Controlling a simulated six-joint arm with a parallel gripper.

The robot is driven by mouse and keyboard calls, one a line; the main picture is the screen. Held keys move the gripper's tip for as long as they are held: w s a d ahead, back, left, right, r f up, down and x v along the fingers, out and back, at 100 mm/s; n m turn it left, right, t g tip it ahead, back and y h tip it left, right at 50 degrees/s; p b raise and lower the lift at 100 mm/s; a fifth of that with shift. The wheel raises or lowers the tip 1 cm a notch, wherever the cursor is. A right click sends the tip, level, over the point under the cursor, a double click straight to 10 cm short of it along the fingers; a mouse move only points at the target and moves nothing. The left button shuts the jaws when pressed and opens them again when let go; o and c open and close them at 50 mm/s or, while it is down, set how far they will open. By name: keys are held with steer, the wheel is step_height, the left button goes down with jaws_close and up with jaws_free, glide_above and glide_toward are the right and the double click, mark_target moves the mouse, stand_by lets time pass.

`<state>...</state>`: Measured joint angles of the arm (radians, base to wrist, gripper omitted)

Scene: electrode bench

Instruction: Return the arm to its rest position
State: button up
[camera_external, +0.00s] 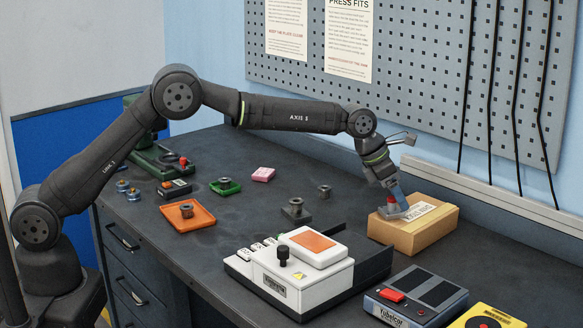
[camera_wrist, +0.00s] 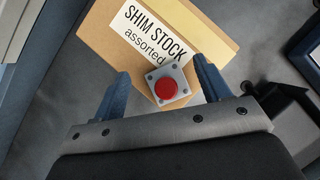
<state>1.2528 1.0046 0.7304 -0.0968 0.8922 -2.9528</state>
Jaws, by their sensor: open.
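My gripper (camera_external: 397,194) is at the end of my outstretched arm, low over the cardboard box (camera_external: 425,232) at the right of the bench. In the wrist view its two blue fingers stand apart, with the gripper (camera_wrist: 161,68) open. A red button on a grey square plate (camera_wrist: 167,86) shows between and just beyond the fingers. In the external view the button plate (camera_external: 386,213) rests on the box top, partly hidden by the gripper. I cannot tell whether a finger touches it. The box (camera_wrist: 205,45) carries a "SHIM STOCK assorted" label.
A white device with an orange panel (camera_external: 313,246) stands in front of the box, beside a dark tray (camera_external: 374,265). A grey unit (camera_external: 417,298) and a yellow one (camera_external: 487,318) are at front right. Small parts and an orange tray (camera_external: 188,224) lie left. A pegboard (camera_external: 420,60) stands behind.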

step_height(320, 180, up, 6)
steer(key=shift+f, duration=0.2)
steer(key=shift+w+a+r, duration=0.25)
steer(key=shift+w+a, duration=0.1)
steer(key=shift+a, duration=0.05)
steer(key=w+a+f, duration=0.1)
steer(key=w+a, duration=0.2)
steer(key=a, duration=0.6)
steer(key=w+a+f, duration=0.1)
steer(key=w+a, duration=0.3)
steer(key=a, duration=0.5)
steer(key=w+a+f, duration=0.1)
steer(key=w+a, duration=0.2)
steer(key=a, duration=0.7)
steer(key=w+f, duration=0.2)
steer(key=w, duration=0.1)
steer(key=w+a+f, duration=0.1)
steer(key=w+f, duration=0.2)
steer(key=w, duration=0.1)
steer(key=w+a+f, duration=0.1)
steer(key=w+f, duration=0.2)
steer(key=w, duration=0.1)
steer(key=shift+a+f, duration=0.15)
steer(key=shift+a, duration=0.1)
steer(key=shift+f, duration=0.85)
